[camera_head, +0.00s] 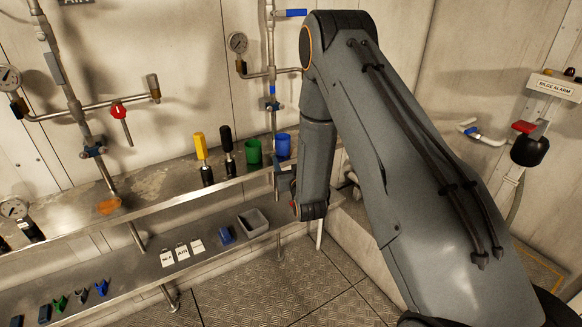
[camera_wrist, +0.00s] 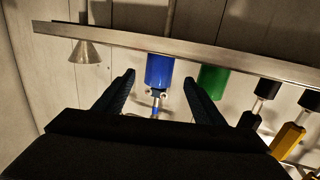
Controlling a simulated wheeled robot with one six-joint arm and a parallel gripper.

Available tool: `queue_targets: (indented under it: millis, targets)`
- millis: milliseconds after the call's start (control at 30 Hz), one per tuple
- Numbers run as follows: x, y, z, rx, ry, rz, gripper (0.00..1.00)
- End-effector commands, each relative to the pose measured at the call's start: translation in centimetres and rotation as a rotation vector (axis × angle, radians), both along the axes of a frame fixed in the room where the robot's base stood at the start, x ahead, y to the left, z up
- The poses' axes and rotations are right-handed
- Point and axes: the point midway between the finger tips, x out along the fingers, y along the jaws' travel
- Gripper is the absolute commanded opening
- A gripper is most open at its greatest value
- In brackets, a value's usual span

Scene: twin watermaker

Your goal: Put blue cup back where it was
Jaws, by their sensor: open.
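The blue cup (camera_head: 284,147) stands upright at the right end of the upper metal shelf, beside the green cup (camera_head: 253,152). In the wrist view the scene looks upside down; the blue cup (camera_wrist: 160,70) lies ahead in the gap between my fingers, with the green cup (camera_wrist: 213,82) just right of them. My gripper (camera_wrist: 159,78) is open, one finger on each side of the blue cup in the picture. I cannot tell whether the fingers touch it. In the head view my arm hides most of my gripper.
A yellow-handled tool (camera_head: 201,146) and a black-handled one (camera_head: 227,143) stand left of the green cup. A vertical pipe (camera_head: 271,60) runs close by the cups. The lower shelf holds a grey tray (camera_head: 253,222). A metal funnel (camera_wrist: 84,52) shows in the wrist view.

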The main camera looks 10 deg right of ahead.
Motion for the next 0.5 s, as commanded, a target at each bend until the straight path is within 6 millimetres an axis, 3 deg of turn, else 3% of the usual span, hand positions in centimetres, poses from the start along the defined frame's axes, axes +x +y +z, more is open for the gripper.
queue_targets:
  millis: [200, 367, 500]
  targets:
    - [-3.0, 0.0, 0.1, 0.000, 0.000, 0.000, 0.63]
    - [-3.7, 0.0, 0.5, 0.000, 0.022, 0.000, 0.63]
    - [-4.0, -0.1, 1.2, 0.001, 0.144, 0.000, 0.63]
